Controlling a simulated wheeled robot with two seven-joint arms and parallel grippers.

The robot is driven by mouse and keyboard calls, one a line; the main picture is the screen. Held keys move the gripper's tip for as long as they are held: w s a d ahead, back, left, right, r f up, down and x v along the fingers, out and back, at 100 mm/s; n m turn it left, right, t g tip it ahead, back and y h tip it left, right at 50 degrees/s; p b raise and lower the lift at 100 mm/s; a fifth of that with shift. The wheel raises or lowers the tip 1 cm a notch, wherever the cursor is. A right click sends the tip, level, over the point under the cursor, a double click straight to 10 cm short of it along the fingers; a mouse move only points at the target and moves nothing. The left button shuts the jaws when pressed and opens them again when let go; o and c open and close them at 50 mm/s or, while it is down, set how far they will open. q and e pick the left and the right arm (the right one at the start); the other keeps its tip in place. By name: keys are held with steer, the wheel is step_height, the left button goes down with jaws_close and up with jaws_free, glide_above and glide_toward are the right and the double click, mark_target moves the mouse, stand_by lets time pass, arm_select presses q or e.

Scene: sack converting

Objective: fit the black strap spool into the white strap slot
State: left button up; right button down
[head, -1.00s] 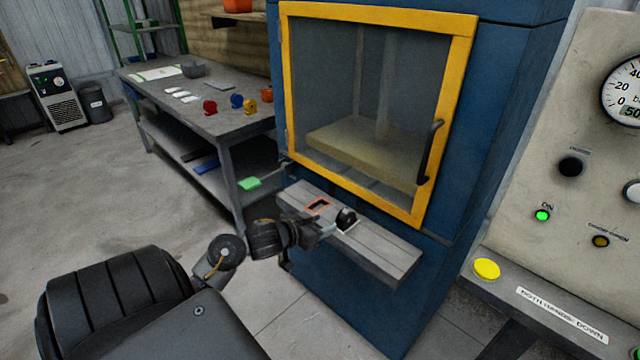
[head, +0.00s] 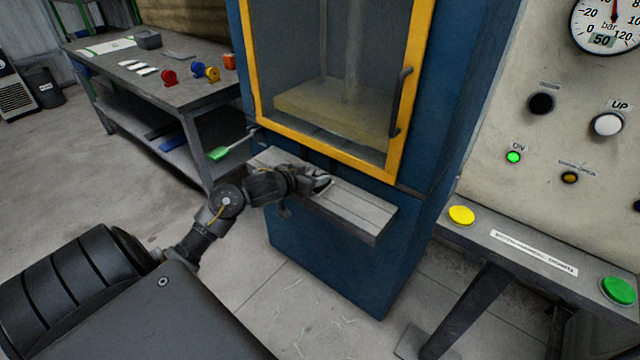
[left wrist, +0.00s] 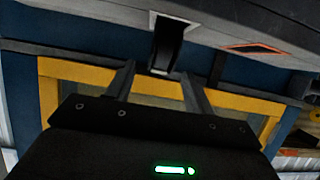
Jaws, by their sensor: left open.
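The black strap spool (left wrist: 168,45) shows in the left wrist view, standing at the white strap slot (left wrist: 174,20), whose white edge shows around its base. I cannot tell how deep it sits. My left gripper (left wrist: 157,72) is open, its two fingers apart on either side of the spool's outer end, with no clear contact. In the head view my left gripper (head: 320,183) is over the grey shelf (head: 362,212) on the blue machine and mostly hides spool and slot. My right gripper is not in view.
An orange-edged slot (left wrist: 255,48) lies beside the white one. The machine's yellow-framed door (head: 388,150) rises behind the shelf. A workbench (head: 195,95) with coloured spools stands at left. A control panel (head: 570,110) is at right. The shelf's right end is clear.

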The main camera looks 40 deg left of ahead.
mark_target(319, 173)
arm_select(q)
steer(key=shift+b+x, duration=0.6)
steer(key=shift+x, duration=2.2)
jaws_close()
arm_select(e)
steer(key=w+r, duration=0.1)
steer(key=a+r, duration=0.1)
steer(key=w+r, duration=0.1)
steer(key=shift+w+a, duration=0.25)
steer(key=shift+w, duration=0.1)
arm_select(q)
steer(key=shift+r, duration=0.15)
